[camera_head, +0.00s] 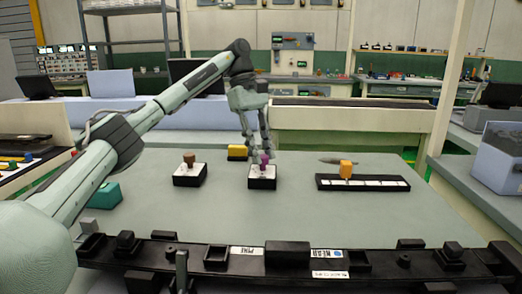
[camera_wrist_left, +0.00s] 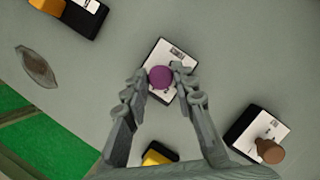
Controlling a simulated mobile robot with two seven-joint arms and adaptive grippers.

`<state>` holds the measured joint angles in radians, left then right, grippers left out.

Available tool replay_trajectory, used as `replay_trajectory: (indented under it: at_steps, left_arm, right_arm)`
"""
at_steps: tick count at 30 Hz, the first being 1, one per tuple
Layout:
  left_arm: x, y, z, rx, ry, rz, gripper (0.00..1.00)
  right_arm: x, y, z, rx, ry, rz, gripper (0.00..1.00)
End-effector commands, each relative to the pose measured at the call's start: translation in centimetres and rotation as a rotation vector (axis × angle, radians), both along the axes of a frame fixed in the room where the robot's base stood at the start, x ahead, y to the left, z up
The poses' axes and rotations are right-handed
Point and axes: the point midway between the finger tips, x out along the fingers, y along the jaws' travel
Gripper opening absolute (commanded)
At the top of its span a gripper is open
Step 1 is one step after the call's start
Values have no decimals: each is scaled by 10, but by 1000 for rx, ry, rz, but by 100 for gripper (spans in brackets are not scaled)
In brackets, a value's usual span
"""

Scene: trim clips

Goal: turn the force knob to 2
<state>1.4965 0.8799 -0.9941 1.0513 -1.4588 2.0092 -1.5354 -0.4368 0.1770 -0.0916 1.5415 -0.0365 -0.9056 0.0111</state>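A purple knob (camera_head: 264,158) stands on a small black box with a white top (camera_head: 262,171) near the middle of the table. A brown knob (camera_head: 189,159) stands on a similar box (camera_head: 190,175) to its left. The labels are too small to read, so I cannot tell which one is the force knob. My left gripper (camera_head: 260,152) is down at the purple knob. In the left wrist view its fingertips (camera_wrist_left: 161,74) lie either side of the purple knob (camera_wrist_left: 161,79); I cannot tell if they press on it. My right gripper is out of view.
An orange handle (camera_head: 346,169) stands on a long black strip with white labels (camera_head: 362,184) at the right. A yellow block (camera_head: 238,152) lies behind the boxes, a teal block (camera_head: 105,195) at left. A black rail (camera_head: 215,256) runs along the front.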

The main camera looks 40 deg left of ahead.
Motion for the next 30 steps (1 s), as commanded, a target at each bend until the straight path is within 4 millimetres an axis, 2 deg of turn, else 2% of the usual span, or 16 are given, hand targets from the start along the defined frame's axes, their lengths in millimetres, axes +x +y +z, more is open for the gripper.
replay_trajectory:
  at_steps: [1,4,13,17,30]
  left_arm:
    - [0,0,1,0,-2,1,34]
    - [0,0,1,0,-1,0,46]
    - [0,0,1,0,0,0,46]
    - [1,3,8,2,-1,0,46]
    - [7,27,70,3,-4,3,46]
  right_arm:
    - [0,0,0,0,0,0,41]
    - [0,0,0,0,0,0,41]
    - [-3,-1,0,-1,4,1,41]
    - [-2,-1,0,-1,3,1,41]
    - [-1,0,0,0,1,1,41]
